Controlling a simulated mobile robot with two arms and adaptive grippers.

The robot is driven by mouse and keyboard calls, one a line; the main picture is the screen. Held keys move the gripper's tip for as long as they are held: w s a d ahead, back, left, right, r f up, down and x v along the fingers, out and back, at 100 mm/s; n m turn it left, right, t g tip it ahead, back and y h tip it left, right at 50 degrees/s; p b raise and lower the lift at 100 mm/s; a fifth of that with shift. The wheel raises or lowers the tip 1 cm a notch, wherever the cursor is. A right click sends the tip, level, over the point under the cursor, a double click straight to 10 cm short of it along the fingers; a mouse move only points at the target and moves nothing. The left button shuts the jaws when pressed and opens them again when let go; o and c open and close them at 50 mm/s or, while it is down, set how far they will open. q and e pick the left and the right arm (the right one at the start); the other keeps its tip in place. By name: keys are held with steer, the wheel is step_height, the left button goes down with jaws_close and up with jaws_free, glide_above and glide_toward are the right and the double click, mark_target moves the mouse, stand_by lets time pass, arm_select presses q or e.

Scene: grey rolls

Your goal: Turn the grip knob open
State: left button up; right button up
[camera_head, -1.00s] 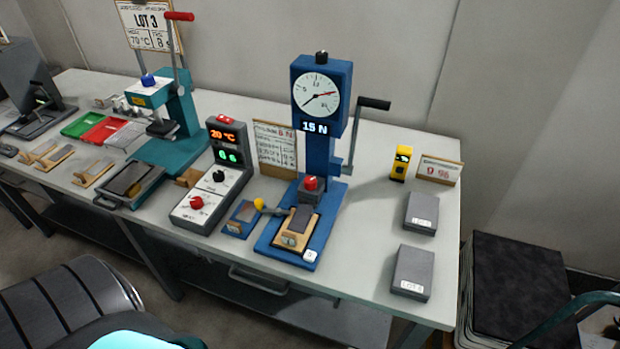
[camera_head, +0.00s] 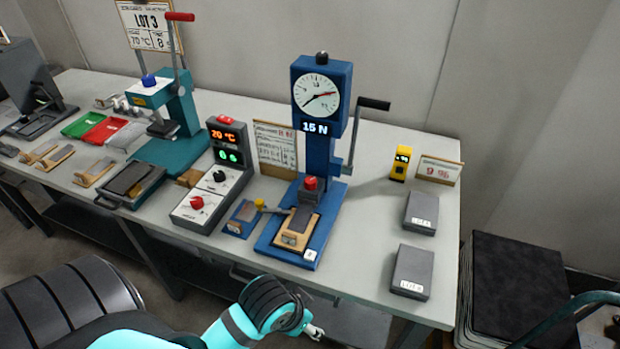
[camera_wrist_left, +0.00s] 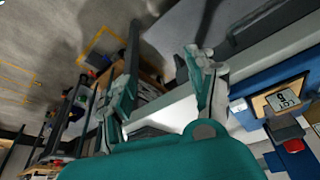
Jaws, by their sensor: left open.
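A yellow knob (camera_head: 259,203) is at the tester's left side; I cannot tell which is the grip knob. In the left wrist view, a red part (camera_wrist_left: 293,145) and the labelled plate (camera_wrist_left: 287,99) show at right. My left gripper (camera_head: 316,331) is low in front of the bench, apart from both knobs. Its fingers (camera_wrist_left: 160,75) are spread and empty. My right gripper is out of view.
A control box (camera_head: 211,185) stands left of the tester, and a teal press (camera_head: 170,130) farther left. Two grey blocks (camera_head: 421,212) (camera_head: 411,272) and a yellow gauge (camera_head: 400,163) lie to the right. The bench's front edge lies between my left gripper and the tester.

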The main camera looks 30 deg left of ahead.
arm_select(q)
steer(key=w+r, duration=0.4)
steer(key=w, duration=0.3)
step_height(320, 180, up, 19)
steer(key=n+y, duration=0.2)
steer(key=n, duration=0.4)
glide_above(311, 180)
steer(key=s+d, duration=0.2)
steer(key=s, duration=0.5)
steer(key=x, duration=0.5)
steer(key=p+x, duration=0.1)
steer(key=x, duration=1.1)
steer(key=shift+w+a+p, duration=0.15)
steer(key=shift+w+p, duration=0.2)
steer(key=shift+c, duration=0.2)
steer(key=c, duration=1.1)
steer(key=shift+r, duration=0.1)
